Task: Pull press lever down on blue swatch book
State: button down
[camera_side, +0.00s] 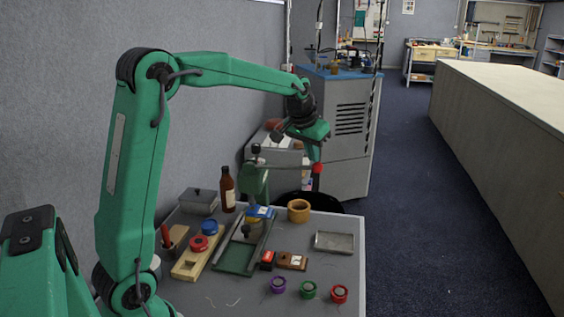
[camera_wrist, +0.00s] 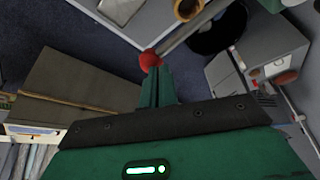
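The green press (camera_side: 254,184) stands at the back of the grey table. Its lever reaches right and ends in a red ball knob (camera_side: 317,168), raised above the table. The lever rod and knob (camera_wrist: 150,60) also show in the wrist view. A blue swatch book (camera_side: 262,211) with a pale label lies at the press, partly hidden by it. My gripper (camera_side: 315,157) is at the knob, pointing down. In the wrist view its green fingers (camera_wrist: 158,80) look close together, with the knob at their tips. I cannot tell whether they grip it.
A brown bottle (camera_side: 227,189), grey box (camera_side: 198,201), blue roll (camera_side: 209,226) and red roll (camera_side: 198,243) stand left of the press. A yellow ring (camera_side: 298,211), grey tray (camera_side: 334,242) and several coloured rings (camera_side: 308,290) lie right and in front. A grey machine cabinet (camera_side: 345,130) stands behind.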

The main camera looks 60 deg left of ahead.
jog(key=shift+r, duration=0.1)
jog(key=shift+s+a+r, duration=0.15)
jog(key=shift+r, duration=1)
jog(key=shift+s+a+r, duration=0.1)
jog(key=shift+r, duration=1)
jog(key=r, duration=0.4)
jog(key=shift+s+a+r, duration=0.2)
jog(key=shift+r, duration=0.1)
jog(key=s+d+f+m, duration=0.1)
jog(key=s+d+m, duration=0.1)
jog(key=s+d, duration=1.05)
jog(key=s+d+f, duration=0.1)
jog(key=s+f, duration=0.3)
jog(key=s, duration=0.3)
jog(key=s+d+f+m+t+h, duration=0.1)
jog(key=s+f, duration=0.3)
jog(key=s, duration=0.3)
jog(key=shift+s+d+f, duration=0.25)
jog(key=shift+d, duration=0.05)
